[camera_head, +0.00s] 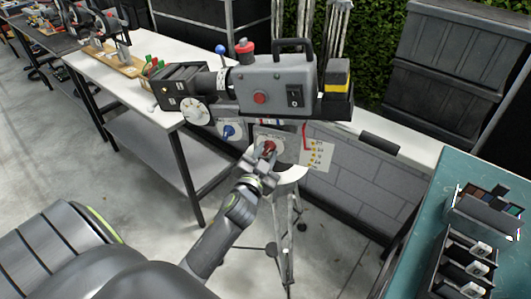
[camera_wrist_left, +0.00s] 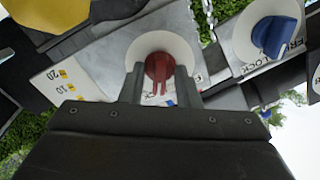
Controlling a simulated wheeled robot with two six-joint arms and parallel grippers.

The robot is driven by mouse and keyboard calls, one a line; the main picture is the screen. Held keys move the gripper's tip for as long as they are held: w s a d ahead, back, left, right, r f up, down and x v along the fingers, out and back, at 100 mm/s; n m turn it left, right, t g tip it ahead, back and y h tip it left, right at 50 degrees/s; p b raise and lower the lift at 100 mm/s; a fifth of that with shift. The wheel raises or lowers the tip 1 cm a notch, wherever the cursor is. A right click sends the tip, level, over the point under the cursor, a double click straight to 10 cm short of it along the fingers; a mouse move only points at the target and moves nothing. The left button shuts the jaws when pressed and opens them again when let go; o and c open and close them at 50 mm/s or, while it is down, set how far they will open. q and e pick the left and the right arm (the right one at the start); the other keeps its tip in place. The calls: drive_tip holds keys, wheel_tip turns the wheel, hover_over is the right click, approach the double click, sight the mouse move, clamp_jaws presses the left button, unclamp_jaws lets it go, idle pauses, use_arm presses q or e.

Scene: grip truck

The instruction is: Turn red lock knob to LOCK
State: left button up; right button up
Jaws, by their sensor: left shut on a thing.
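The red lock knob (camera_head: 268,147) is on a pale plate at the lower front of the grey camera machine (camera_head: 270,82). In the left wrist view the red knob (camera_wrist_left: 160,68) sits on a white round dial (camera_wrist_left: 160,42), between the fingers of my left gripper (camera_wrist_left: 162,82). My left gripper (camera_head: 265,160) is shut on the knob in the head view. Printed letters beside the dial are partly hidden by the fingers, so the knob's setting cannot be read. My right gripper is not in view.
A blue knob (camera_head: 229,131) is left of the red one and also shows in the left wrist view (camera_wrist_left: 274,36). The machine stands on a tripod (camera_head: 284,225). A white table (camera_head: 130,80) is at left, a teal table (camera_head: 430,218) at right.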

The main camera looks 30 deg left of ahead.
use_arm(q)
drive_tip(key=shift+r, duration=0.15)
idle(0.3)
drive_tip(key=o, duration=0.5)
drive_tip(key=shift+o, duration=0.6)
drive_tip(key=shift+w, duration=0.1)
drive_tip(key=v, duration=1.7)
drive_tip(key=shift+p, duration=0.35)
drive_tip(key=shift+d, duration=0.15)
